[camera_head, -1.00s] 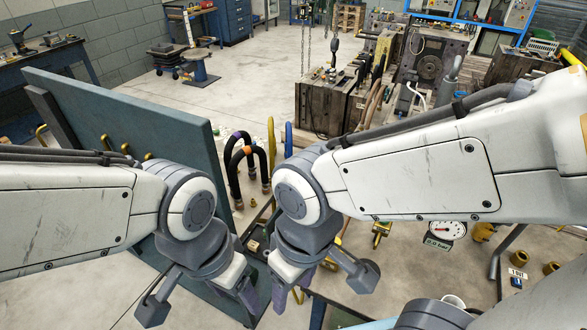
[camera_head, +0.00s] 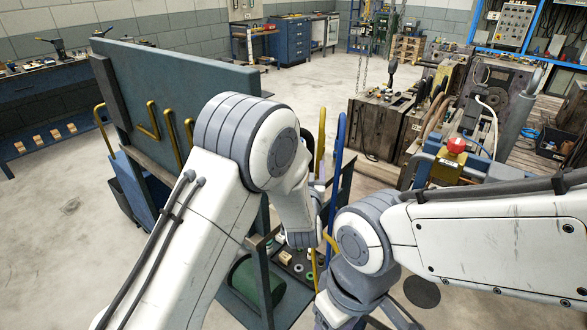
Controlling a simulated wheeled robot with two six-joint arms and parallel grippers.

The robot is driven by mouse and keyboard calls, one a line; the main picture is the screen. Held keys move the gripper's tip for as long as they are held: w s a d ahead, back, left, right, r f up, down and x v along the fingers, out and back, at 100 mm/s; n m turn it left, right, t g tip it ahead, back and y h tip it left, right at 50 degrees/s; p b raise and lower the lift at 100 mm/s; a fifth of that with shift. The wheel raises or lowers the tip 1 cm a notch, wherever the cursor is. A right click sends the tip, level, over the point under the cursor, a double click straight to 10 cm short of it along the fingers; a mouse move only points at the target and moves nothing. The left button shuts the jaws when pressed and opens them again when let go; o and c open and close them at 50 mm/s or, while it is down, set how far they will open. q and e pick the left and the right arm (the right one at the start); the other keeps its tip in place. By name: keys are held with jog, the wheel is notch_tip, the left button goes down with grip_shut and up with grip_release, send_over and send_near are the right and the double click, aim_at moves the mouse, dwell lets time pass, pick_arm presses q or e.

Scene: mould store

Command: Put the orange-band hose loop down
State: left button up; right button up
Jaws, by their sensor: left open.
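The orange-band hose loop does not show now; the spot left of the yellow and blue uprights is covered by my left arm. My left gripper (camera_head: 300,238) hangs just beyond my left arm's big joint, close to the lower part of those uprights. It is open, but its fingers are mostly hidden, and I see no hose in it. My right gripper (camera_head: 328,312) is at the bottom edge, with its fingers cut off by the frame.
A yellow upright (camera_head: 321,140) and a blue upright (camera_head: 338,155) stand beyond the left gripper. A blue-grey panel (camera_head: 185,90) with yellow hooks (camera_head: 152,120) stands at left. Small parts and a green cylinder (camera_head: 258,280) sit low down. Open floor (camera_head: 310,85) lies behind.

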aim_at(309, 154)
pick_arm(q)
jog(key=w+p, duration=0.1)
jog(key=w, duration=0.3)
jog(key=shift+w+a, duration=0.1)
jog(key=shift+w, duration=0.2)
jog(key=w+p, duration=0.1)
jog(key=w, duration=0.4)
jog(key=shift+w+d+p, duration=0.1)
jog(key=shift+d+p, duration=0.1)
jog(key=shift+p, duration=0.15)
jog(key=shift+w, duration=0.4)
grip_shut()
